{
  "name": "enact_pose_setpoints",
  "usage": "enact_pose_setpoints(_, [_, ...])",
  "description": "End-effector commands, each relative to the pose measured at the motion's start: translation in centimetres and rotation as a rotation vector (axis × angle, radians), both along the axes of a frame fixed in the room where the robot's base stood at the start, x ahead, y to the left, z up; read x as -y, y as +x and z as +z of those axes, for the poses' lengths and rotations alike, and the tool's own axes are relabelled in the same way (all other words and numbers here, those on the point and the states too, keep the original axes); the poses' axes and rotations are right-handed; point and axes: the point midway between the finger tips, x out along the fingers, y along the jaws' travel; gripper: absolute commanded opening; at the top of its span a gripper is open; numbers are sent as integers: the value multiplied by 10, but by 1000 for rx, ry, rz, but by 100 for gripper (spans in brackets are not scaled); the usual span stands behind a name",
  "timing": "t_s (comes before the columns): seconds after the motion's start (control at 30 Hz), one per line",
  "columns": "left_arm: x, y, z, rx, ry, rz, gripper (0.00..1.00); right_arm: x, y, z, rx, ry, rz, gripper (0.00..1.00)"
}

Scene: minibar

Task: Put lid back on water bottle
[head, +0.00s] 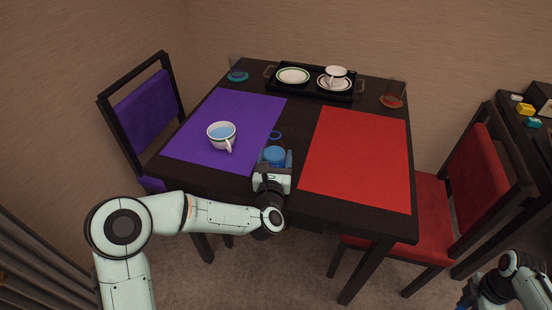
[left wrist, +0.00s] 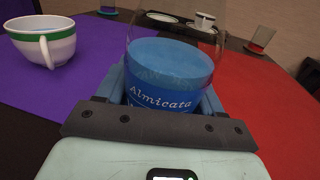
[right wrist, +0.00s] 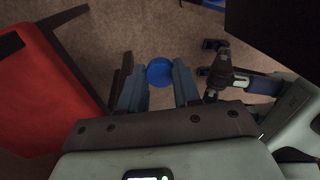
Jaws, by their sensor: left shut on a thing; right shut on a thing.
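The water bottle (head: 275,155) stands upright at the table's front edge, between the purple and red mats. It is clear with blue water and a blue label reading "Almicata" in the left wrist view (left wrist: 160,97). My left gripper (head: 273,160) is shut around its lower part. The bottle's top is out of frame in the left wrist view. My right gripper (right wrist: 159,78) is shut on a round blue lid (right wrist: 160,72). It is low at the bottom right of the head view, off the table and well apart from the bottle; the lid cannot be made out there.
A cup of blue liquid (head: 222,135) stands on the purple mat (head: 190,140). The red mat (head: 355,160) is bare. A black tray (head: 310,92) with a plate and cup is at the back, between two glasses. A red chair (head: 475,180) stands between the table and my right gripper.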

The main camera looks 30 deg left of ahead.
Motion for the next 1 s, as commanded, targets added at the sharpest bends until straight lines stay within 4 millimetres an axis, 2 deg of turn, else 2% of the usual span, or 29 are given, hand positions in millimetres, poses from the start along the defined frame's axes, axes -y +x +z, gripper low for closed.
enact_pose_setpoints(0.27, [0, 0, 14, 4, 2, 1, 26, 0, -1, 6, 2, 0, 0, 5])
enact_pose_setpoints(0.47, [0, 0, 32, 5, 3, 1, 26, 0, -2, 15, 4, 0, 0, 5])
enact_pose_setpoints(1.0, [0, 0, 98, 6, 3, 1, 26, 0, -4, 46, 13, -1, 0, 4])
